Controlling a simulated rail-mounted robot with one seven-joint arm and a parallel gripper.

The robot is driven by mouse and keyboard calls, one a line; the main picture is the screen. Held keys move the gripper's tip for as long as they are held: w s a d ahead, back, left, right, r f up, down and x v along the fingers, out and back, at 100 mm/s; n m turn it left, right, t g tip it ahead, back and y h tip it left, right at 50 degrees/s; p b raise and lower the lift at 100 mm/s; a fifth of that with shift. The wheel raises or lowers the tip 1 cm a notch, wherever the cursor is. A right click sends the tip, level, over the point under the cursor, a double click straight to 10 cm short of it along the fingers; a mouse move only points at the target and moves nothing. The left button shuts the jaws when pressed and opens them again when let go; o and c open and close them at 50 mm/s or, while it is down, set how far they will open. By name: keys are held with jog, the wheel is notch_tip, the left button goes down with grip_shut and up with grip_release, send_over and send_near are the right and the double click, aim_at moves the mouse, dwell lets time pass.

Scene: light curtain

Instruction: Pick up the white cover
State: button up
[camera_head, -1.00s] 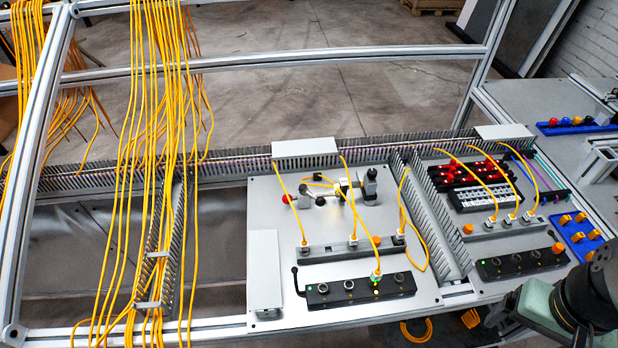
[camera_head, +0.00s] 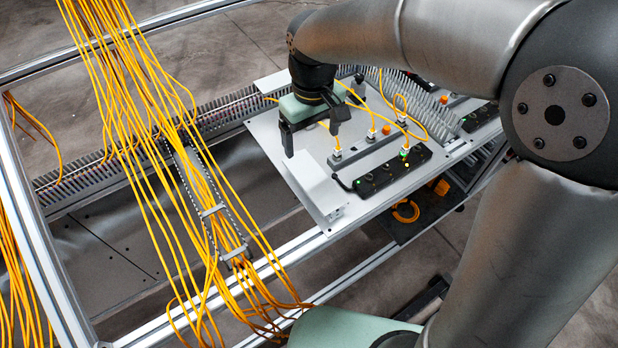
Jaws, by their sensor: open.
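A long white cover (camera_head: 317,188) lies along the left edge of the grey mounting panel (camera_head: 265,130). A second white cover (camera_head: 272,84) rests on the slotted duct behind the panel, partly hidden by my arm. My gripper (camera_head: 312,141) points down over the panel with its two fingers spread and nothing visible between them. It is above and just beyond the far end of the long cover; I cannot tell whether the left finger touches it.
Yellow cables (camera_head: 360,105) loop over the panel near a black button box (camera_head: 392,170). Hanging yellow cables (camera_head: 160,140) fill the left side. An aluminium frame rail (camera_head: 300,247) runs in front. My arm hides the right side.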

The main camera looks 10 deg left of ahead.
send_over(314, 179)
jog(key=f, duration=0.7)
jog(key=shift+a+f, duration=0.1)
jog(key=shift+a, duration=0.2)
jog(key=shift+d+f+p, duration=0.15)
jog(key=shift+f+p, duration=0.2)
jog(key=shift+f, duration=1.05)
jog(key=shift+d+f+p, duration=0.15)
jog(key=shift+f+p, duration=0.15)
jog(key=shift+f, duration=1.05)
jog(key=c, duration=1.2)
jog(key=shift+r, duration=0.1)
